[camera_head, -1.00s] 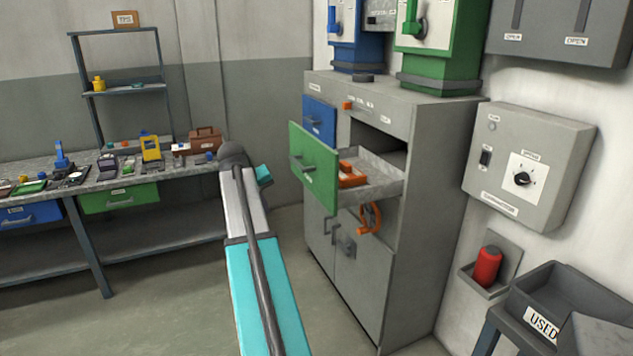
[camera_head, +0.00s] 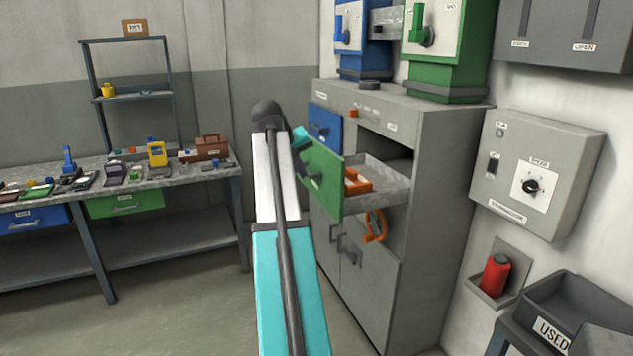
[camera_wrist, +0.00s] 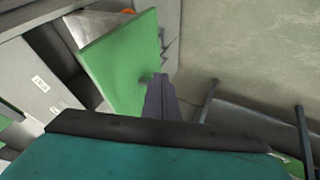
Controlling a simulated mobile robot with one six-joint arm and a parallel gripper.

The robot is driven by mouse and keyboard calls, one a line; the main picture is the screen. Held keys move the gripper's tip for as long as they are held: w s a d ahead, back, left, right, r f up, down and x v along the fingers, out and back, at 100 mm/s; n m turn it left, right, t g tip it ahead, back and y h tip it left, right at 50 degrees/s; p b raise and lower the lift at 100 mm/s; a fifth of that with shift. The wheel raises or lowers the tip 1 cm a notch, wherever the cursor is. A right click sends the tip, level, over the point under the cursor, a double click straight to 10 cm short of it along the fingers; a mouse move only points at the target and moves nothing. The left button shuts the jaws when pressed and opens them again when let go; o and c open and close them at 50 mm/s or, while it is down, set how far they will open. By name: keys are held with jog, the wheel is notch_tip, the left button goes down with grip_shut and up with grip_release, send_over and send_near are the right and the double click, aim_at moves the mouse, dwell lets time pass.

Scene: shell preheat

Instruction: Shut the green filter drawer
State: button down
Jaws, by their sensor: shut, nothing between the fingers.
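The green filter drawer (camera_head: 327,190) is pulled out of the grey cabinet, its side wall and inside showing, with orange pieces (camera_head: 357,181) in it. In the wrist view its green front (camera_wrist: 122,62) stands tilted ahead of my fingers. My gripper (camera_wrist: 160,98) is shut and empty, its dark fingers pointing at the front near the handle. I cannot tell whether the fingertips touch it. In the head view my arm hides part of the gripper, and the drawer's handle is hard to make out.
A closed blue drawer (camera_head: 325,124) sits above the green one. An orange ring-shaped thing (camera_head: 375,226) is at the cabinet (camera_head: 430,200) below the drawer. A workbench (camera_head: 215,173) with several small items stands at left. The floor between bench and cabinet is clear.

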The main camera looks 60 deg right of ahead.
jog(key=p, duration=0.1)
send_near(327, 193)
notch_tip(327, 193, down, 3)
jog(key=w, duration=0.3)
jog(key=shift+s+d+f+p, duration=0.2)
jog(key=shift+s+d+p, duration=0.4)
jog(key=shift+s+d, duration=0.8)
